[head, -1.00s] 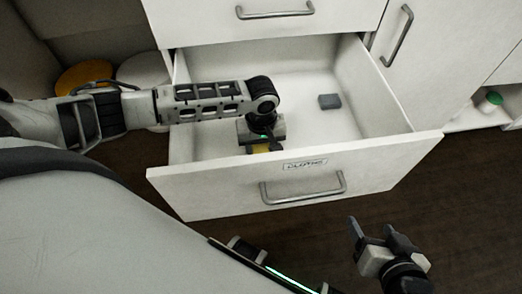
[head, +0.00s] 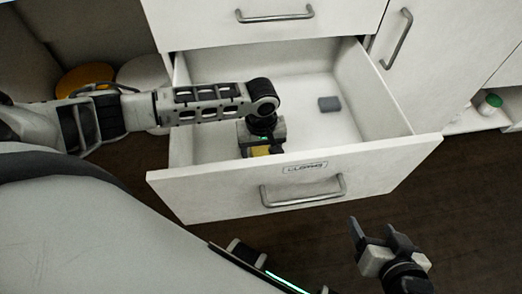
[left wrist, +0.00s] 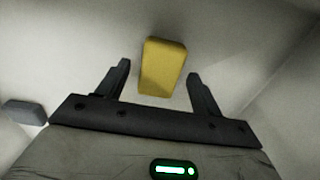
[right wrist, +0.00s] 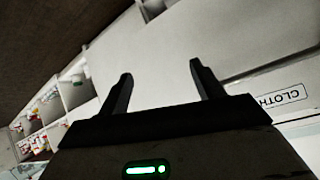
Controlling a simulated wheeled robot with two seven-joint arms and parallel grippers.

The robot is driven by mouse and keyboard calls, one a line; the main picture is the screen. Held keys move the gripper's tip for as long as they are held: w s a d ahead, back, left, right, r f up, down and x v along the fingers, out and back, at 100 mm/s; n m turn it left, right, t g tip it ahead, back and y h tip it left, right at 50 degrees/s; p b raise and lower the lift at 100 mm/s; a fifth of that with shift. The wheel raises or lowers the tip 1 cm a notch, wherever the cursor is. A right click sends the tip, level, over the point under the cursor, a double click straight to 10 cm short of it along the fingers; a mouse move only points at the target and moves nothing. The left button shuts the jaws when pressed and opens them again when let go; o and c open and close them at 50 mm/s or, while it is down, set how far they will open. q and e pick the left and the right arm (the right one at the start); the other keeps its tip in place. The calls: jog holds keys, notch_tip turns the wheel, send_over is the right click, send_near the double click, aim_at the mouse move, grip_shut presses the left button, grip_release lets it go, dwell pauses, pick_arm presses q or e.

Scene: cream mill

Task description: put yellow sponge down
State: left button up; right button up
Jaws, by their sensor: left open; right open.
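The yellow sponge (left wrist: 162,67) lies on the drawer floor in the left wrist view, between and slightly beyond my left gripper's spread fingers, with gaps on both sides. In the head view the sponge (head: 260,151) shows partly, just behind the drawer front, under my left gripper (head: 262,148). My left gripper is open in the left wrist view (left wrist: 160,80) and points down into the open white drawer (head: 320,184). My right gripper (head: 379,229) is open and empty, outside the drawer at the lower right; its fingers also show in the right wrist view (right wrist: 160,78).
A grey block (head: 330,104) lies on the drawer floor to the right, also visible in the left wrist view (left wrist: 24,112). The drawer walls enclose my left gripper. A closed drawer handle (head: 275,17) is above. An open shelf (head: 470,120) is at the right.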

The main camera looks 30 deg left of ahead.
aim_at(261, 154)
pick_arm(q)
notch_tip(261, 154, up, 11)
jog(key=p, duration=0.3)
jog(key=shift+f, duration=0.15)
pick_arm(e)
notch_tip(261, 154, up, 7)
jog(key=d+t, duration=0.1)
jog(key=shift+s+d+f+t, duration=0.2)
jog(key=shift+s+d+t, duration=0.1)
jog(key=shift+s, duration=0.05)
jog(key=shift+f+m, duration=0.15)
jog(key=shift+m, duration=0.15)
